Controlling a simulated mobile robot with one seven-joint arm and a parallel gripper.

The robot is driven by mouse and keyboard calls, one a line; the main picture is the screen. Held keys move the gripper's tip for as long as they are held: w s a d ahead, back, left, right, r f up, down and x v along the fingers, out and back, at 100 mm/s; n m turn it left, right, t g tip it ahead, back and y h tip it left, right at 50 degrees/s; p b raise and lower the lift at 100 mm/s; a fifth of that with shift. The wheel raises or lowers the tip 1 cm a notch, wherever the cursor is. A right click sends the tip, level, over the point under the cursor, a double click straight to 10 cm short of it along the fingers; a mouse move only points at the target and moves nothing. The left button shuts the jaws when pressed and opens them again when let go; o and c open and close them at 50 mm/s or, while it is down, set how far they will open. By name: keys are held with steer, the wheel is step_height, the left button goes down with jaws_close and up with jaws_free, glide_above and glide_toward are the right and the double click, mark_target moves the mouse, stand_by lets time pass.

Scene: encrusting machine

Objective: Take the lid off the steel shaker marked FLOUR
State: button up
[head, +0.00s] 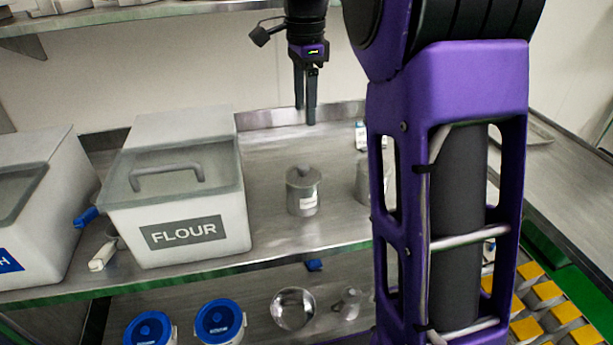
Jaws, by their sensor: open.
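A small steel shaker (301,202) stands upright on the steel shelf, right of the big flour bin. A white label faces forward, too small to read. A second steel container (363,184) stands to its right, mostly hidden behind my purple column, so I cannot tell which one is marked FLOUR. My gripper (305,114) points down, open and empty, above and behind the first shaker, apart from it.
A large white bin marked FLOUR (192,234) with a clear handled lid stands at left, close to the shaker. Another bin (30,225) is at far left. A steel bowl (293,308) and blue-lidded tubs (219,319) sit on the lower shelf. Bare shelf surrounds the shaker.

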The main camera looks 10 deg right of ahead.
steer(key=b, duration=0.2)
glide_above(303, 165)
steer(key=f, duration=0.8)
steer(key=shift+s+d+f, duration=0.2)
steer(key=shift+s+f, duration=0.15)
steer(key=shift+w+a+f+b, duration=0.1)
steer(key=shift+w+f+b, duration=0.1)
steer(key=shift+f, duration=1.15)
steer(key=shift+w+a+f+b, duration=0.1)
steer(key=shift+w+f+b, duration=0.1)
steer(key=shift+f, duration=1.15)
jaws_close()
